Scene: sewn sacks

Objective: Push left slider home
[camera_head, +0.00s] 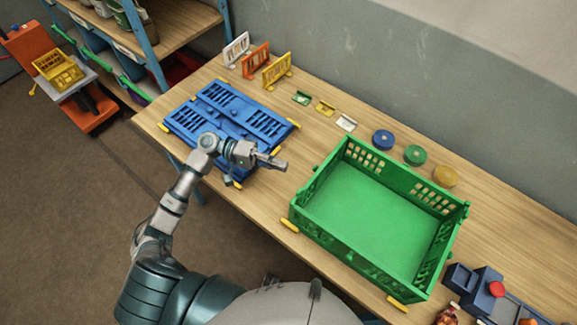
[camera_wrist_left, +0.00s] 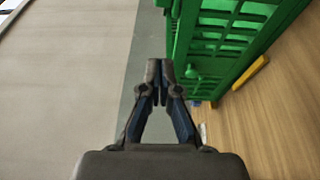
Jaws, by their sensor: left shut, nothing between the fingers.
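My left gripper (camera_head: 279,163) is shut and empty. It is above the table between the folded blue crate (camera_head: 208,122) and the open green crate (camera_head: 361,220). In the left wrist view its closed fingertips (camera_wrist_left: 160,70) point toward the green crate wall (camera_wrist_left: 231,38) and appear just left of it; I cannot tell whether they touch. A small green knob (camera_wrist_left: 192,73) stands out from that wall, right of the fingertips. I cannot tell whether it is the left slider, or how far any slider is pushed in. My right gripper is not in view.
Yellow blocks (camera_head: 289,225) lie by the green crate's base. Small barriers (camera_head: 276,70), coloured plates (camera_head: 325,108) and round discs (camera_head: 414,155) line the table's back. A dark device with a red button (camera_head: 496,289) stands at the lower right. Bare wood (camera_head: 250,208) shows along the front edge.

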